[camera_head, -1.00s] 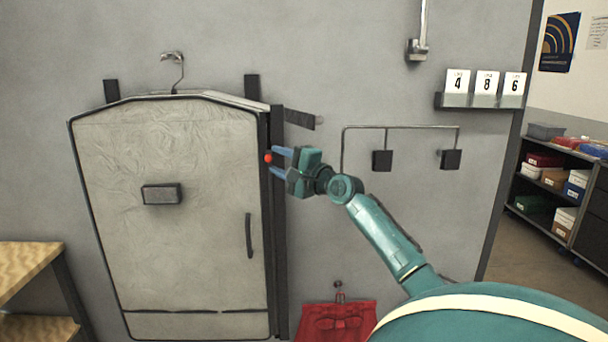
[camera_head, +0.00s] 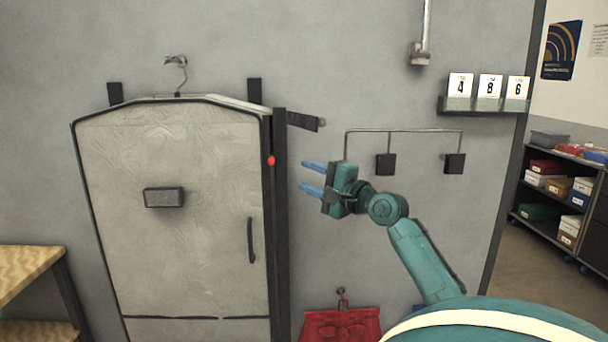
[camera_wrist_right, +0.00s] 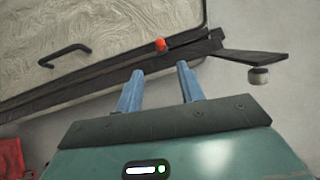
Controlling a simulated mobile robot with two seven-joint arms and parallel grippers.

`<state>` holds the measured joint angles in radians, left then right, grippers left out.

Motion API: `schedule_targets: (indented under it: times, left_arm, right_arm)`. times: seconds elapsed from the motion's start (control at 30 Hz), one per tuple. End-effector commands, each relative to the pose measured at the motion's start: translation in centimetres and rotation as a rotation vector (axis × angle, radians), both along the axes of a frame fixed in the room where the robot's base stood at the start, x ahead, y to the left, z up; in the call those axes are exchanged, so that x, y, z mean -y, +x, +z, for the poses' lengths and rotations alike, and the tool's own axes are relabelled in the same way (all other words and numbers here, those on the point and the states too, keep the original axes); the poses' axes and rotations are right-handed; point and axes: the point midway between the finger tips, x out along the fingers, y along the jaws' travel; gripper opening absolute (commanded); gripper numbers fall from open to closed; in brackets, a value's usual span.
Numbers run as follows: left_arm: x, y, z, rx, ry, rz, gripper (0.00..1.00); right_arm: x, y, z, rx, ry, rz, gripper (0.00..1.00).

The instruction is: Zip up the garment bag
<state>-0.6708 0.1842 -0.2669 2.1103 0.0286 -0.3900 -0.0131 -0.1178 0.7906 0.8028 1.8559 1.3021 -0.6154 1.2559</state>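The pale grey garment bag (camera_head: 185,250) hangs upright on the wall from a hook. Its dark-edged right side bears a small red zip pull (camera_head: 271,161) near the upper part. The pull also shows in the right wrist view (camera_wrist_right: 160,45), ahead of the fingers. My right gripper (camera_head: 308,178) is open and empty, to the right of the pull and apart from it. Its two blue fingers show spread in the right wrist view (camera_wrist_right: 160,88). The zip's teeth are too small to make out. My left gripper is not in view.
A dark bracket arm (camera_head: 305,121) juts right from the bag's edge strip. A wire frame with two black blocks (camera_head: 386,164) is behind my right gripper. A red garment (camera_head: 341,325) hangs below. A wooden shelf (camera_head: 25,268) stands at left.

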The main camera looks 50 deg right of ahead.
Motion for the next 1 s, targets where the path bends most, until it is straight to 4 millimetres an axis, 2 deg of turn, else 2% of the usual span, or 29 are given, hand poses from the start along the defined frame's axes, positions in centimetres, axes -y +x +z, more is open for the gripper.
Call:
schedule_targets:
  times: [0.07, 0.17, 0.3, 0.4, 0.6, 0.73, 0.77, 0.9, 1.0]
  left_arm:
    - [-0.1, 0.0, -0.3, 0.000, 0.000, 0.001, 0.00]
    - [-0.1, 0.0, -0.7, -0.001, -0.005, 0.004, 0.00]
    - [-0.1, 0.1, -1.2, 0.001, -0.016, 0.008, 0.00]
    - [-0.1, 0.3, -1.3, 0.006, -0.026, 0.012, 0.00]
    - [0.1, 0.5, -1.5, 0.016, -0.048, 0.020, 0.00]
    - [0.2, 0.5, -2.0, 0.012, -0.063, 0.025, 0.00]
    - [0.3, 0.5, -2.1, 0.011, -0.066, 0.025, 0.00]
    - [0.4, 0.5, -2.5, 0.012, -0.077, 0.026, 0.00]
    - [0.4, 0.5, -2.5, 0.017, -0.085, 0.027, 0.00]
  right_arm:
    - [-0.4, 0.7, -1.2, -0.046, -0.125, -0.017, 0.39]
    - [-1.0, 2.1, -3.5, -0.152, -0.435, -0.052, 0.39]
    - [-1.9, 4.2, -7.2, -0.359, -1.045, -0.089, 0.39]
    - [-2.3, 5.3, -9.2, -0.515, -1.494, -0.093, 0.39]
    - [-2.8, 6.7, -10.9, -0.854, -2.377, -0.050, 0.39]
    - [-3.5, 7.1, -10.5, -1.128, -2.911, 0.018, 0.39]
    - [-3.7, 7.1, -10.2, 1.118, 2.812, -0.037, 0.39]
    - [-5.2, 7.0, -8.2, 1.034, 2.195, -0.119, 0.39]
    - [-6.5, 6.6, -6.5, 1.004, 1.824, -0.172, 0.39]
